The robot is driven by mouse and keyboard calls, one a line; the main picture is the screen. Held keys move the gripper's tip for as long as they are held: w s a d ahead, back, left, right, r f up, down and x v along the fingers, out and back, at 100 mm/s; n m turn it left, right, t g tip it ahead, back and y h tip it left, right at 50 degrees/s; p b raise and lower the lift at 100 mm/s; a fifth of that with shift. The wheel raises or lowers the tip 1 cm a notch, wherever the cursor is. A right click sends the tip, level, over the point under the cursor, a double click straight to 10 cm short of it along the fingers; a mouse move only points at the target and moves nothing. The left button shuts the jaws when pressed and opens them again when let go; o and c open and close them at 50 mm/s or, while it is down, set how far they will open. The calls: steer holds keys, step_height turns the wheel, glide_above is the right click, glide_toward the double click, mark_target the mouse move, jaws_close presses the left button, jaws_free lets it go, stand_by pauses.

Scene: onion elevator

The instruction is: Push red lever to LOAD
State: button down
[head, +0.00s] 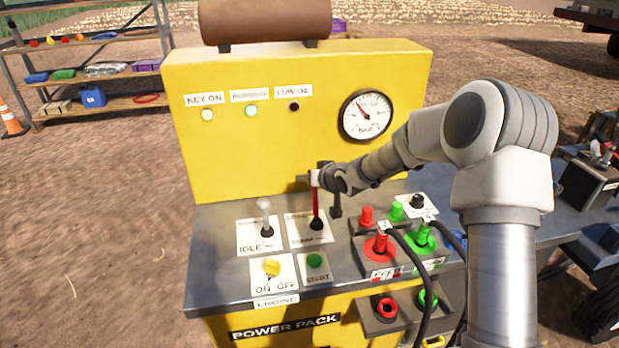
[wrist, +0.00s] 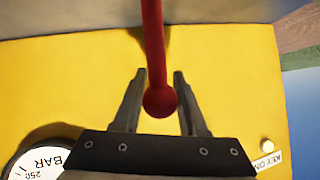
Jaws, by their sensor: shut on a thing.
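The red lever (head: 316,205) rises nearly upright from its black base on the grey console, on a white label plate (head: 300,238) with small text at its upper and lower edges that is hard to read. My gripper (head: 318,179) is at the lever's top and hides the knob in the head view. In the wrist view, the red shaft (wrist: 153,45) and its round knob lie between the two fingers of my gripper (wrist: 160,76), which is shut on the lever.
A silver lever (head: 265,218) on the IDLE plate stands just left. The yellow ON/OFF knob (head: 271,268) and green START button (head: 314,260) are in front. Red and green hose couplings (head: 380,243) stand right, below my arm. The yellow panel (head: 270,150) with its gauge (head: 366,116) rises behind.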

steer(key=shift+s+f, duration=0.1)
steer(key=shift+f, duration=0.2)
steer(key=shift+c, duration=2.4)
jaws_free()
steer(key=shift+r, duration=0.1)
steer(key=p+v, duration=0.4)
steer(key=v, duration=1.3)
steer(key=shift+d+r, duration=0.1)
steer(key=shift+d, duration=0.05)
